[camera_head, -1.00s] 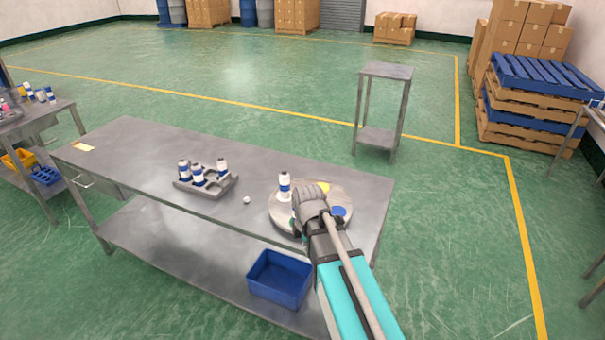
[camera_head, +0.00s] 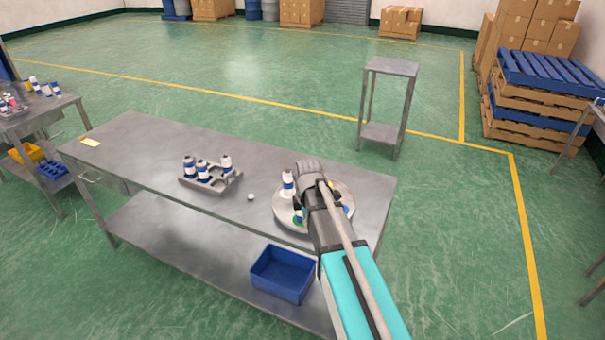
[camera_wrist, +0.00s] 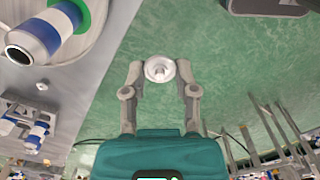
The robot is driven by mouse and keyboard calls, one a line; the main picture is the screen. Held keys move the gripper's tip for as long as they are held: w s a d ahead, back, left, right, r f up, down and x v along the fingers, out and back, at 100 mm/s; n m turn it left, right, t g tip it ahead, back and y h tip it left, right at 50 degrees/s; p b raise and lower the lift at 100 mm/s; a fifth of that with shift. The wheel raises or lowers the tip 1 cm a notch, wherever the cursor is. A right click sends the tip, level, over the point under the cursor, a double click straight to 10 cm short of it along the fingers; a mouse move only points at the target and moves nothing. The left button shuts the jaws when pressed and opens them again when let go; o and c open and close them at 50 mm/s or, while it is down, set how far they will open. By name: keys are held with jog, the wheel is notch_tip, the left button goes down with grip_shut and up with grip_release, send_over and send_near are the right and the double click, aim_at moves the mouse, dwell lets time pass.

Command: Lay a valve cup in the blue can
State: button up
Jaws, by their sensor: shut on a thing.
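My gripper (camera_wrist: 160,72) is shut on a small round pale metal valve cup (camera_wrist: 160,66), held between its fingertips. In the wrist view, a white can with a blue band (camera_wrist: 44,38) is at upper left, on a green spot of the round plate (camera_wrist: 95,35). Its dark open mouth shows, and the held cup is apart from it. In the head view, a white-and-blue can (camera_head: 288,184) stands on the round plate (camera_head: 284,222); a second can (camera_head: 298,215) is partly behind my arm. My fingertips and the held cup cannot be made out there.
A grey tray (camera_head: 222,185) with several white-and-blue cans stands to the left on the metal table (camera_head: 130,150). A small pale piece (camera_head: 250,197) lies between tray and plate. A blue bin (camera_head: 283,273) is on the lower shelf. The table's left part is mostly clear.

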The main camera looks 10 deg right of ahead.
jog(key=w+r+p, duration=0.1)
jog(key=w, duration=0.4)
jog(key=w+r+p, duration=0.2)
jog(key=w, duration=0.3)
jog(key=w+d+r+p, duration=0.1)
jog(key=w+r, duration=0.1)
jog(key=w, duration=0.3)
jog(key=shift+r+p, duration=0.25)
jog(key=shift+p, duration=0.1)
jog(key=shift+s+f, duration=0.1)
jog(key=shift+f, duration=0.05)
jog(key=shift+f+b, duration=2.75)
jog(key=shift+b, duration=0.2)
jog(key=o, duration=0.8)
jog(key=shift+c, duration=0.2)
jog(key=o, duration=0.3)
